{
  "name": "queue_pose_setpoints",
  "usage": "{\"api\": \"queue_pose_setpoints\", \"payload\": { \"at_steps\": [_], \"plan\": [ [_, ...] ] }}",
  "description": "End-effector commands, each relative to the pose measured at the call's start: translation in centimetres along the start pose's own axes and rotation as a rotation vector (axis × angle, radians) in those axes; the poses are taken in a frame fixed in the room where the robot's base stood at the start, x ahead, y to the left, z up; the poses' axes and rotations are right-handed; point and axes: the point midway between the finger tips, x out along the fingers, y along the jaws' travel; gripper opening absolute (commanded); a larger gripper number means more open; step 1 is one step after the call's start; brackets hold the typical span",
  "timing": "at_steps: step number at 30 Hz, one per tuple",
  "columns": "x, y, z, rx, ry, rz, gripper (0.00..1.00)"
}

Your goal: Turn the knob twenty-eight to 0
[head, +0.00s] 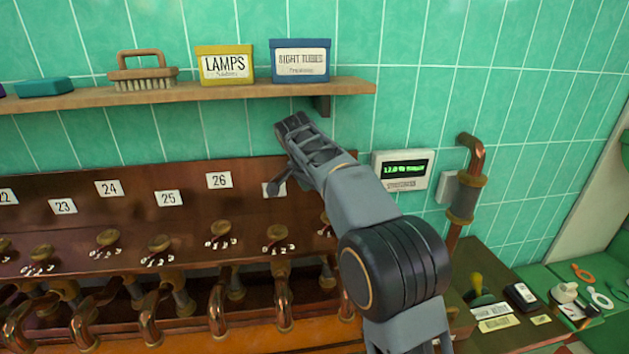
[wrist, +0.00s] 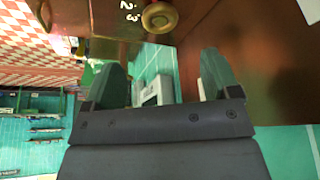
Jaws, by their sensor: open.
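The row of small brass knobs runs along the dark red-brown panel in the head view. The rightmost knob (head: 325,222), beyond the one under the half-covered plate, is largely hidden by my arm, and its number plate is hidden too. By its place in the row it is knob twenty-eight; its setting cannot be read. The wrist view shows one brass knob (wrist: 160,17) at the top edge with digits 2 and 3 beside it; I cannot tell which knob it is. My gripper (wrist: 160,55) is open and empty, with its two green-grey fingers apart and not touching that knob.
A wooden shelf (head: 180,97) with a brush, a yellow LAMPS box (head: 226,64) and a blue box (head: 300,61) is above the panel. A lit display (head: 403,169) and a copper pipe (head: 467,190) are right of my arm. Copper pipes run below the knobs.

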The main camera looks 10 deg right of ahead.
Motion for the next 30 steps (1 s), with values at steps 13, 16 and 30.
{"api": "queue_pose_setpoints", "payload": {
  "at_steps": [13, 16, 30],
  "plan": [
    [-3.8, 0.0, 0.0, -0.001, 0.000, 0.000, 0.82],
    [-3.8, 0.0, 0.0, -0.001, 0.000, 0.001, 0.82],
    [-3.1, -0.9, 0.3, -0.188, 0.002, -0.043, 0.82]
  ]
}}
